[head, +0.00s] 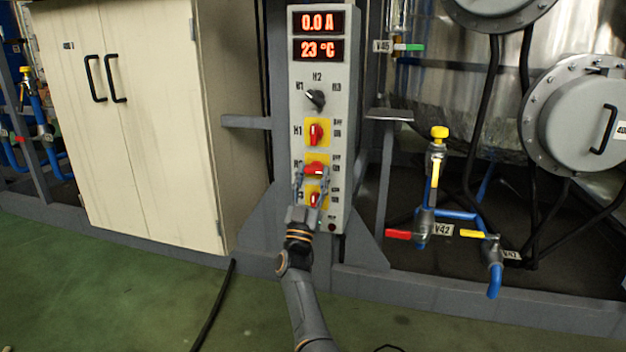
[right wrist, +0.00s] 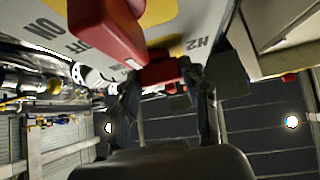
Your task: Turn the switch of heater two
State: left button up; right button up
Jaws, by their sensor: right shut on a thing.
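The grey control panel (head: 345,100) stands upright with three red-handled switches on yellow plates in a column. The heater two switch (head: 316,169) is the middle one. Its red handle lies sideways, while the H1 handle (head: 315,134) above stands upright. The H3 switch (head: 315,198) below is partly hidden by my gripper. My right gripper (head: 311,181) reaches up from below and is shut on the heater two handle. In the right wrist view, the fingers (right wrist: 160,78) sit on both sides of a red handle (right wrist: 158,72), near an H2 label. My left gripper is not in view.
A dark selector knob (head: 316,97) and two red displays (head: 318,49) are above the switches. A cream cabinet (head: 140,130) stands at left. Valves with blue pipes (head: 455,214) and a metal tank (head: 450,90) are at right. Green floor (head: 130,290) is open in front.

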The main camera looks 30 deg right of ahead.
jog(key=o, duration=1.1)
jog(key=shift+o, duration=0.2)
jog(key=v, duration=1.2)
